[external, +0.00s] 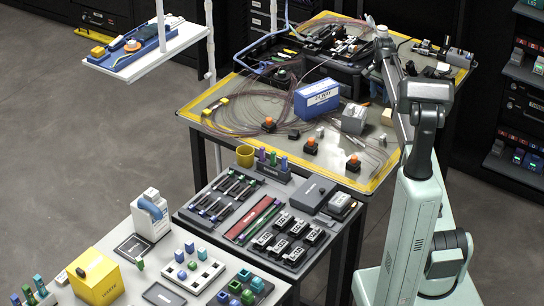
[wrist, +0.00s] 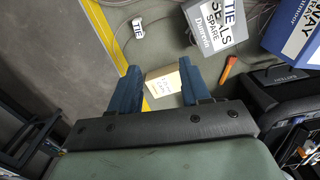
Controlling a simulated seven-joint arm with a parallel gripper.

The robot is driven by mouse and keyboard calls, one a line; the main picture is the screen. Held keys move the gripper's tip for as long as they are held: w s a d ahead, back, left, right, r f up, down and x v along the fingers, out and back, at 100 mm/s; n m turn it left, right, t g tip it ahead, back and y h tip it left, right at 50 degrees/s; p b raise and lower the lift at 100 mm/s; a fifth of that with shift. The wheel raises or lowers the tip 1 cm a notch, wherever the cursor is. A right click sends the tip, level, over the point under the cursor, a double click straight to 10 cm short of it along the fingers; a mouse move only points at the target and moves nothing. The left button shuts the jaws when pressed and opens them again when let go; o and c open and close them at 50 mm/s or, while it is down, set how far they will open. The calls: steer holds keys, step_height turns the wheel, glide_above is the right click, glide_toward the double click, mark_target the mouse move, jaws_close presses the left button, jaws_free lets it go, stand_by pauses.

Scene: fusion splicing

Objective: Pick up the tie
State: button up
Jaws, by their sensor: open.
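A small white tag marked TIE (wrist: 138,28) lies on the grey table top near the yellow edge stripe, at the upper left of the wrist view. A dark thin strand runs near it. I cannot make the tie out surely in the external view. My gripper (wrist: 160,68) has its two blue fingers apart with nothing held. The tag is beyond the fingertips, up and to the left. In the external view my gripper (external: 376,92) hangs over the right side of the far table, partly hidden by my arm.
A small cardboard box (wrist: 165,80) shows between the fingers. A grey TIE SEALS SPARE box (wrist: 215,28), a blue box (wrist: 297,30) and an orange tool (wrist: 228,70) lie to the right. Fibre coils (external: 245,110) cover the table's left side.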

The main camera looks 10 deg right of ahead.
steer(key=s+f, duration=0.3)
steer(key=s, duration=0.3)
glide_above(383, 135)
steer(key=s, duration=0.1)
steer(key=f, duration=0.8)
steer(key=shift+a, duration=0.25)
steer(key=shift+w+d+f, duration=0.1)
steer(key=shift+w+f, duration=0.1)
steer(key=shift+f, duration=1.15)
steer(key=shift+w+d+f, duration=0.1)
steer(key=shift+w+f, duration=0.05)
steer(key=shift+f, duration=1.2)
steer(key=shift+c, duration=0.5)
jaws_close()
